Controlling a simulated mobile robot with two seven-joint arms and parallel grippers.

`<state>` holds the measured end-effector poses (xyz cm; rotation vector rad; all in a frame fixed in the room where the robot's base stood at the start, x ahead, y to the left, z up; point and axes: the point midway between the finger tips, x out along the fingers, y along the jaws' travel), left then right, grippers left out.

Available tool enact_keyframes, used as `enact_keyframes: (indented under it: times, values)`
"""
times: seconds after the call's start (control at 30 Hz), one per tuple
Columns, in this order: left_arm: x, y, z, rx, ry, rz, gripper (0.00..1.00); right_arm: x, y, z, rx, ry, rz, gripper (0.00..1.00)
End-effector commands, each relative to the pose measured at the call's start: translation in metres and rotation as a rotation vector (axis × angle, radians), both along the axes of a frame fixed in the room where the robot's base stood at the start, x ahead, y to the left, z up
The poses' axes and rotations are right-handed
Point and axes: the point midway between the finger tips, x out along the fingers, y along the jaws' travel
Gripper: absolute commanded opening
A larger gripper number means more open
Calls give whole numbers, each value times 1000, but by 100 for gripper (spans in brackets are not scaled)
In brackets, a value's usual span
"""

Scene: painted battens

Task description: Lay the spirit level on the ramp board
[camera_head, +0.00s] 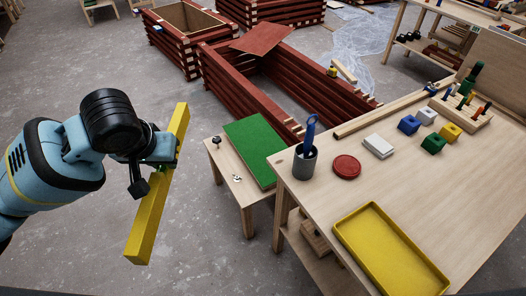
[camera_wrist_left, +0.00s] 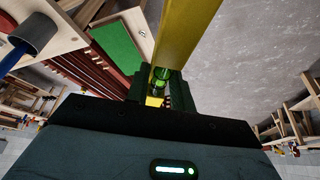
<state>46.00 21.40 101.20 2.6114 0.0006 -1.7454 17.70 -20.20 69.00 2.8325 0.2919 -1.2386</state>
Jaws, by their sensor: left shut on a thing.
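The spirit level (camera_head: 150,215) is a long yellow bar. My left gripper (camera_head: 163,154) is shut on it around its middle and holds it tilted in the air, left of the low table. In the left wrist view the yellow bar (camera_wrist_left: 190,30) runs up from between the fingers, with a green vial showing near them. A flat green board (camera_head: 250,150), which looks like the ramp board, lies on the low table; it also shows in the left wrist view (camera_wrist_left: 118,45). The level is apart from it. My right gripper is out of view.
The low wooden table (camera_head: 229,180) has small fittings on its left strip. The workbench (camera_head: 325,205) beside it bears a grey cup (camera_head: 304,163), a red disc (camera_head: 347,167), a yellow tray (camera_head: 350,232) and coloured blocks. Red batten frames (camera_head: 225,80) stand behind. Floor around the level is clear.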

Motion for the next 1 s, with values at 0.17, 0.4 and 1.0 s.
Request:
enact_keyframes:
  times: [0.17, 0.4, 1.0]
  values:
    - [0, 0, 1, 0, -2, 0, 0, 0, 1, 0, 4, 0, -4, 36]
    - [-5, -2, -12, -4, 3, -4, 0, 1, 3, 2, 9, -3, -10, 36]
    - [-94, -4, -140, -12, 3, -4, 0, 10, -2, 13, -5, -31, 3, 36]
